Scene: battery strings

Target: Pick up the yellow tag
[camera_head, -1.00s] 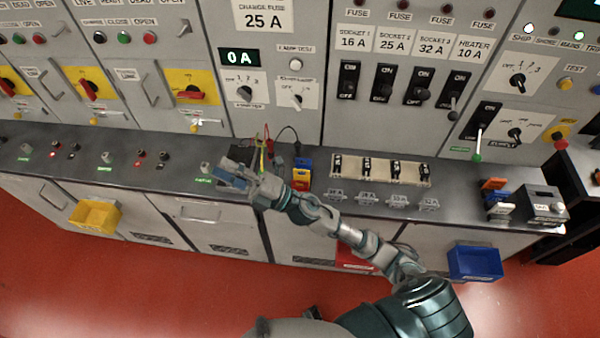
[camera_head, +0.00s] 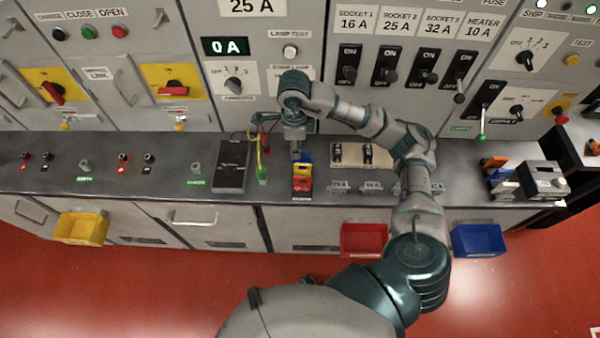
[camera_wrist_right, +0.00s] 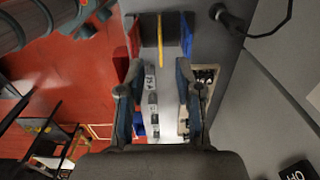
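The yellow tag (camera_head: 304,170) stands upright in a small group on the bench, between a blue piece (camera_head: 306,157) behind it and a red piece (camera_head: 302,185) in front. In the right wrist view the yellow tag (camera_wrist_right: 160,32) is a thin edge between the red piece (camera_wrist_right: 131,35) and the blue piece (camera_wrist_right: 187,30). My right gripper (camera_head: 296,153) points down just above and behind the group, partly covering it. In the right wrist view the gripper (camera_wrist_right: 159,72) is open and empty, its fingers spread to either side of the yellow tag's line. My left gripper is out of view.
A dark meter (camera_head: 233,165) with yellow, green and red leads lies left of the tags. A fuse tray (camera_head: 358,155) is to the right, partly behind my arm. Yellow (camera_head: 82,229), red (camera_head: 363,240) and blue bins (camera_head: 479,240) hang below the bench edge.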

